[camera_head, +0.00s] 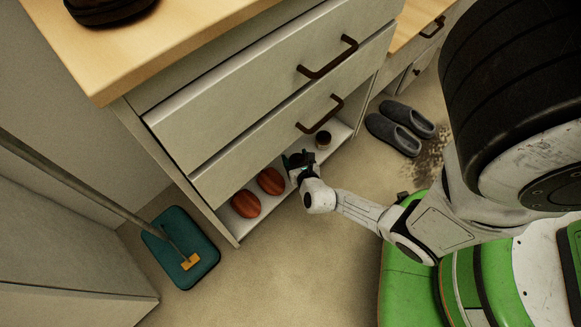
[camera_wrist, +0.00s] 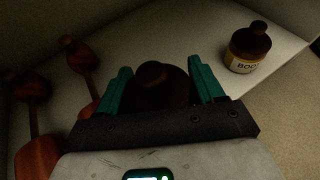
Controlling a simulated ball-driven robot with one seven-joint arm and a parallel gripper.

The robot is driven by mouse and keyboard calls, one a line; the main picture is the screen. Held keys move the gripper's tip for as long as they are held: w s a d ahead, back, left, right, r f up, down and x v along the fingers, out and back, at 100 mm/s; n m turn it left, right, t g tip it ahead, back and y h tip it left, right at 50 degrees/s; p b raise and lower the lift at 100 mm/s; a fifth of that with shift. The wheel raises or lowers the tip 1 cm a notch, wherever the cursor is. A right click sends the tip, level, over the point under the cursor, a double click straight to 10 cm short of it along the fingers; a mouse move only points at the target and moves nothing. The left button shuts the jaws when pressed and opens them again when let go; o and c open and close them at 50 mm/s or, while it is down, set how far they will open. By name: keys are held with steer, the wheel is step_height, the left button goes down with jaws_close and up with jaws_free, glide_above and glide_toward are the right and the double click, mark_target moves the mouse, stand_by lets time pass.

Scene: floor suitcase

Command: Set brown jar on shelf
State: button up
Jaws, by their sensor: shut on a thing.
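My gripper (camera_head: 298,160) reaches into the low open shelf (camera_head: 283,204) under the drawers. In the wrist view my gripper (camera_wrist: 160,88) is shut on a dark brown jar (camera_wrist: 161,82), which sits between the two teal fingers with its rounded top showing. The held jar is mostly hidden in the head view. I cannot tell whether its base touches the shelf. A second brown jar (camera_head: 323,139) with a dark lid stands upright on the shelf. In the wrist view this labelled jar (camera_wrist: 246,50) is to the right of my gripper, apart from it.
Two reddish-brown wooden shoe trees (camera_head: 258,191) lie on the shelf left of my gripper. The drawers (camera_head: 265,95) overhang the shelf. Grey slippers (camera_head: 400,127) lie on the floor beside a dirt patch (camera_head: 430,160).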

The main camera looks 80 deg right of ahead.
mark_target(292, 159)
steer(key=shift+w+d+f+b, duration=0.25)
steer(key=shift+w+f+b, duration=0.15)
steer(key=shift+f+b, duration=0.15)
steer(key=shift+w+d+f+b, duration=0.2)
steer(key=shift+w+f+b, duration=0.2)
steer(key=shift+f, duration=0.25)
steer(key=shift+w+d+f+b, duration=0.1)
steer(key=shift+w+f+b, duration=0.1)
steer(key=shift+f+b, duration=1.3)
steer(key=shift+f, duration=0.25)
steer(key=o, duration=1.1)
steer(key=shift+o, duration=0.2)
steer(key=shift+r, duration=0.1)
steer(key=p+v, duration=0.8)
steer(key=v, duration=0.4)
steer(key=shift+p, duration=0.3)
